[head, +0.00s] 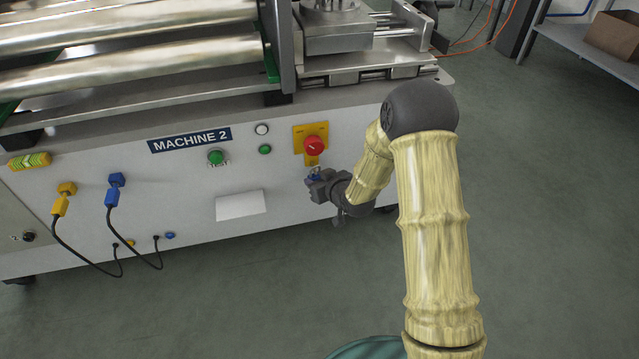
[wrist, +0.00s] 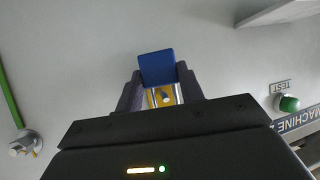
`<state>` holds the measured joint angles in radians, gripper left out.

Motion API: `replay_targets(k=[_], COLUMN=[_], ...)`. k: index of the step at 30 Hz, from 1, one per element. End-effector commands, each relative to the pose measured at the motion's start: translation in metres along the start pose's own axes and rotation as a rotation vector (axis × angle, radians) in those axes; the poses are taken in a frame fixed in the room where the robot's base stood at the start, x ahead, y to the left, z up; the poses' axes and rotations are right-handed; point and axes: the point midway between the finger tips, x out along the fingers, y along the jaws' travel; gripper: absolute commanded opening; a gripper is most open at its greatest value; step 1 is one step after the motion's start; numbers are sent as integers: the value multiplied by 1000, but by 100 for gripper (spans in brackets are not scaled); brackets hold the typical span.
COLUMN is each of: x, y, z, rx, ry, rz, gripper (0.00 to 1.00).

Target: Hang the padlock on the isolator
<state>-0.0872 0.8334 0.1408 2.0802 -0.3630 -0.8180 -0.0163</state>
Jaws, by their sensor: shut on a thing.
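The isolator has a red knob (head: 313,146) on a yellow plate (head: 299,131), with a yellow tab below the knob. My gripper (head: 314,180) is just below that tab, close to the machine's front panel. It is shut on the blue padlock, a small bit of which shows in the head view (head: 315,174). In the wrist view, the blue padlock body (wrist: 157,68) stands between the fingers of my gripper (wrist: 158,88). I cannot tell whether the shackle passes through the tab.
The grey-white machine panel carries a MACHINE 2 sign (head: 190,140), a green button (head: 216,157), a blank white plate (head: 241,206) and yellow and blue plugs (head: 112,195) with hanging cables. Rollers (head: 140,75) lie above. The floor in front is clear.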

Motion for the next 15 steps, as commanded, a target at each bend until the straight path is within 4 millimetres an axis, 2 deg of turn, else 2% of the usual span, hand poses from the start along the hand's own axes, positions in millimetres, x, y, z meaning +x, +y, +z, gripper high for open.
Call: replay_targets(k=[6, 15], x=[10, 14], y=[2, 3], z=[2, 3], rx=[0, 1], ry=[-1, 0], rz=[-1, -1], gripper=[10, 10])
